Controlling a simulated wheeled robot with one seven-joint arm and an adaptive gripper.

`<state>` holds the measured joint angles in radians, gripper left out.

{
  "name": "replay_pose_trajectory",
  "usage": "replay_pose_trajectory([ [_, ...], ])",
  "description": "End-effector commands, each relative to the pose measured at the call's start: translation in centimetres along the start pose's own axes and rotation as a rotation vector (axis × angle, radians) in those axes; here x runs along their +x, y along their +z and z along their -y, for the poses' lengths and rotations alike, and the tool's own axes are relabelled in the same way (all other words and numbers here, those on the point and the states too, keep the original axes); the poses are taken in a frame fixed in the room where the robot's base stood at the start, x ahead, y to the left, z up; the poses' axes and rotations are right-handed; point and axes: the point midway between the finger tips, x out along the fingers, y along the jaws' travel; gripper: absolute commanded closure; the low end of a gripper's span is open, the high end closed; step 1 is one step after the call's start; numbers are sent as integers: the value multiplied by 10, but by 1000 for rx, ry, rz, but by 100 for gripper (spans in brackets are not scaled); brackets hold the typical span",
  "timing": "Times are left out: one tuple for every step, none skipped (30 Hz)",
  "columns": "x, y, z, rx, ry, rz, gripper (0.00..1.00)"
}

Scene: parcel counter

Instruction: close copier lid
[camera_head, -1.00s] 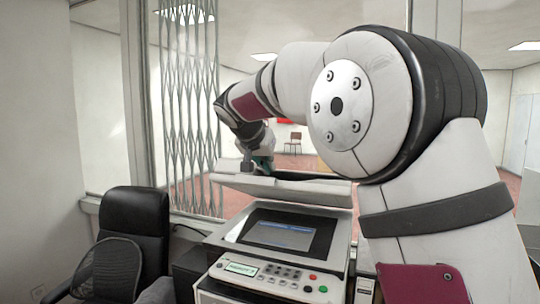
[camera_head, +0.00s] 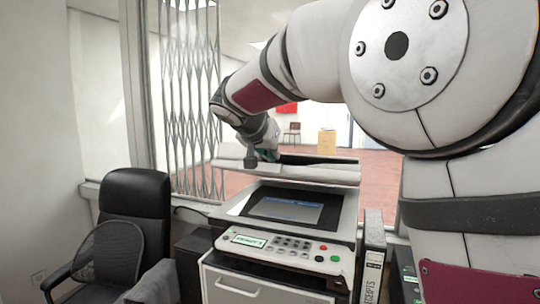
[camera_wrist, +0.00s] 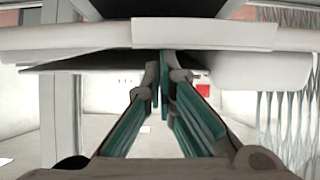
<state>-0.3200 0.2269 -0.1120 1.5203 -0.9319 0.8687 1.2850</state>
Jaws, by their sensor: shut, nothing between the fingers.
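The copier (camera_head: 285,222) stands in the middle of the head view, its lid (camera_head: 320,174) raised and its dark glass bed (camera_head: 287,208) uncovered. The lid shows as a pale slab above the back of the bed. My gripper (camera_head: 265,156) is at the upper far side of the lid, left of its middle; its fingertips are partly hidden there. In the wrist view my gripper (camera_wrist: 163,58) has its teal fingers together, with nothing between them. The tips are close to the pale lid edge (camera_wrist: 205,34); I cannot tell whether they touch.
A black office chair (camera_head: 135,215) stands left of the copier. Behind are a folding metal lattice (camera_head: 190,100) and a window opening onto a room with a red floor. A binder labelled receipts (camera_head: 373,260) stands at the copier's right side.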

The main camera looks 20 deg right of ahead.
Motion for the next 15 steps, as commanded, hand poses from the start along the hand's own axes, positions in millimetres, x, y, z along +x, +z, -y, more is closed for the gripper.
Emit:
replay_pose_trajectory([
  [6, 6, 2, -2, -1, -7, 100],
  [6, 8, 2, -2, -2, -12, 100],
  [7, 11, 2, -1, -2, -19, 100],
  [8, 13, 2, -2, -1, -23, 100],
  [9, 15, 2, -2, -2, -28, 100],
  [9, 18, 3, -2, -3, -34, 100],
  [10, 20, 3, -2, -3, -39, 100],
  [10, 22, 3, -3, -3, -43, 100],
  [11, 24, 3, -2, -2, -49, 100],
  [11, 26, 3, -2, -2, -53, 100],
  [12, 28, 2, -2, -2, -58, 100],
  [12, 31, 2, -2, -2, -64, 100],
  [13, 33, 3, -2, -2, -68, 100],
  [13, 35, 3, -1, -2, -73, 100],
  [13, 38, 2, -3, -3, -79, 100],
])
